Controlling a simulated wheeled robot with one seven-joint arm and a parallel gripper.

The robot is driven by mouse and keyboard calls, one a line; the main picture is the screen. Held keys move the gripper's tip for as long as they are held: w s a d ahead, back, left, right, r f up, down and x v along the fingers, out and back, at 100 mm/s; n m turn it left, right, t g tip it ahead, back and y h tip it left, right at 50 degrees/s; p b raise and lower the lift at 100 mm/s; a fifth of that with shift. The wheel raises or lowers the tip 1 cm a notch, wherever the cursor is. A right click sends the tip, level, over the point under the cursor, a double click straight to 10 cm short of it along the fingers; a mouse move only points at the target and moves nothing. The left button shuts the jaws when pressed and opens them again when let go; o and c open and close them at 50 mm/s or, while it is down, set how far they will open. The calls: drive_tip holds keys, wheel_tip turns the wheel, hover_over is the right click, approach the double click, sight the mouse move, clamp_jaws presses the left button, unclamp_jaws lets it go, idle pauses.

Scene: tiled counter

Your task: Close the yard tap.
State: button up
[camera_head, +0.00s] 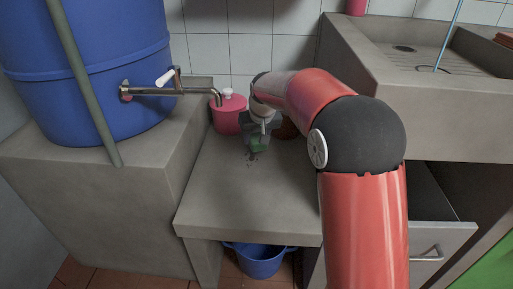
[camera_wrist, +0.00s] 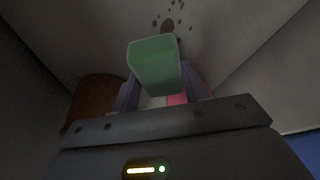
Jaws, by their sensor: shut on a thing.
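The yard tap (camera_head: 150,91) sticks out to the right from the lower side of the blue barrel (camera_head: 105,60). Its metal spout bends down at the right end, above the pink lidded pot. Its white handle (camera_head: 165,77) slants above the pipe near the barrel. I cannot make out any water from the spout. My gripper (camera_head: 258,138) is low over the middle counter, to the right of the tap and apart from it. It is shut on a green block (camera_wrist: 155,65), which also shows small under the fingers in the head view (camera_head: 258,146).
A pink lidded pot (camera_head: 228,114) stands at the back of the counter, left of my gripper. A brown round thing (camera_head: 287,127) is partly hidden behind my arm. Dark specks (camera_head: 252,158) lie on the counter. A blue bucket (camera_head: 260,262) is below; a concrete sink (camera_head: 430,60) is right.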

drive_tip(key=shift+f+b, duration=0.35)
drive_tip(key=shift+f, duration=1.6)
drive_tip(key=shift+f, duration=0.1)
drive_tip(key=o, duration=0.9)
